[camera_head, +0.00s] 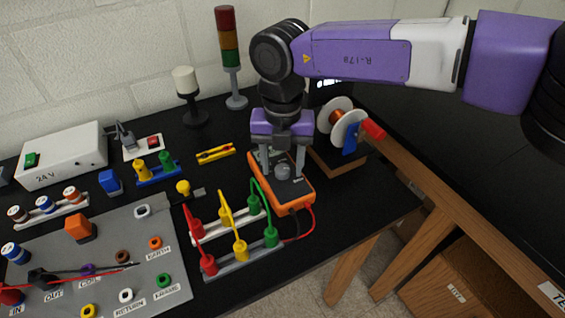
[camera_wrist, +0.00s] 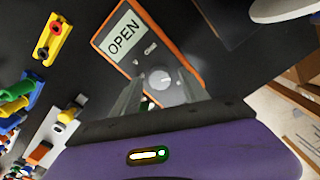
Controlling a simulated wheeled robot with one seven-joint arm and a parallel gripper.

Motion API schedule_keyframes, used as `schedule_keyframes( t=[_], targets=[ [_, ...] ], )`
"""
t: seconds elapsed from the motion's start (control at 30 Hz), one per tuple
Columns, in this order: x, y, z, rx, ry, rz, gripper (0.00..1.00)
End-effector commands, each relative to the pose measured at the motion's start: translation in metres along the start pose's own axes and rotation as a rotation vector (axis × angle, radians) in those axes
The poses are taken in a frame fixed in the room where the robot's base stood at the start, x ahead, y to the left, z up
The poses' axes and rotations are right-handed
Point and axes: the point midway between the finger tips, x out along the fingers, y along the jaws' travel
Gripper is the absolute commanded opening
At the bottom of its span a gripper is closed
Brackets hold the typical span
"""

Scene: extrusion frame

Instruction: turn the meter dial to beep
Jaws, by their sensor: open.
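The orange and dark grey meter (camera_head: 296,190) lies on the black table near its right edge. It also shows in the wrist view (camera_wrist: 150,50), where its display (camera_wrist: 124,36) reads "OPEN". The round grey dial (camera_wrist: 160,80) is on the meter's face; in the head view it (camera_head: 283,171) sits between my fingers. My gripper (camera_head: 282,176) points down over the meter, fingers apart on either side of the dial. In the wrist view my gripper (camera_wrist: 162,88) has its fingertips near the dial's sides. I cannot tell whether they touch it.
Red, yellow and green leads (camera_head: 237,225) arch between terminal strips just left of the meter. A wire spool (camera_head: 342,122) on a wooden base stands behind it to the right. A stack light (camera_head: 230,55) stands at the back. The table edge is close on the right.

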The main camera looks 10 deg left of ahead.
Motion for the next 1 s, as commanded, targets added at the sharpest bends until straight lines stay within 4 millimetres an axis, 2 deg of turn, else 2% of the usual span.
schedule_keyframes(
  t=[0.5, 0.67, 1.0],
  targets=[
    [-0.069, 0.0, 0.001, 0.0, -0.002, 0.0, 0.52],
    [-0.077, 0.0, 0.0, -0.001, -0.001, 0.001, 0.52],
    [-0.077, 0.0, 0.0, 0.0, -0.001, 0.0, 0.52]
  ],
)
